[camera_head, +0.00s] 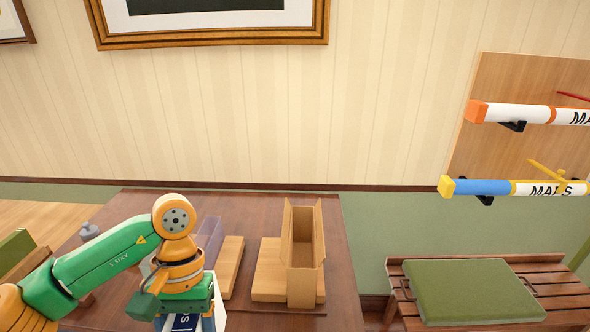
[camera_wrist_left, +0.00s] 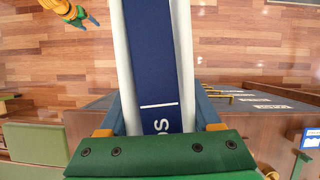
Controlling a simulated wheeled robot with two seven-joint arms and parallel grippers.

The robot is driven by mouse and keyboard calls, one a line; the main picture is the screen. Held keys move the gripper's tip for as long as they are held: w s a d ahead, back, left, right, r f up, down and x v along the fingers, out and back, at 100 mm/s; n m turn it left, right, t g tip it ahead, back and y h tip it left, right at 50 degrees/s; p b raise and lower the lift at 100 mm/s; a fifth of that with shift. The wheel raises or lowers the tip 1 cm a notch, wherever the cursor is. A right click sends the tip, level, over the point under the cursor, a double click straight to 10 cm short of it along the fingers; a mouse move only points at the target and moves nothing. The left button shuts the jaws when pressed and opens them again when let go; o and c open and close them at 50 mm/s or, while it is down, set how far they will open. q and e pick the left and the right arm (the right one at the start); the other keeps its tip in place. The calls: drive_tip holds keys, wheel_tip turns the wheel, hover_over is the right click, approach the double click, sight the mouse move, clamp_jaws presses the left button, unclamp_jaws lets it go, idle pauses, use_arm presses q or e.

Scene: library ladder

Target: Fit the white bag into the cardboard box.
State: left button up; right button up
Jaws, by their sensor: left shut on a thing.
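The white bag (camera_wrist_left: 152,60) has a broad navy band with white lettering and fills the middle of the left wrist view. My left gripper (camera_wrist_left: 160,112) is shut on it, with a blue finger on each side. In the head view the bag (camera_head: 185,323) shows only partly under the left gripper (camera_head: 190,314), at the near left of the table. The cardboard box (camera_head: 304,290) stands upright with its top open and flaps up, to the right of the gripper and apart from it. A small green and orange part, probably my right gripper (camera_wrist_left: 84,19), shows at the wrist view's top left; its jaws are unclear.
The brown table (camera_head: 334,235) carries a wooden block (camera_head: 268,275) against the box's left side, another block (camera_head: 230,265), a greyish-purple object (camera_head: 210,240) and a small grey object (camera_head: 88,229). A slatted bench with a green cushion (camera_head: 465,290) stands at right.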

use_arm(q)
drive_tip(key=shift+s+m, duration=0.2)
drive_tip(key=shift+m, duration=0.2)
drive_tip(key=shift+f+b, duration=0.9)
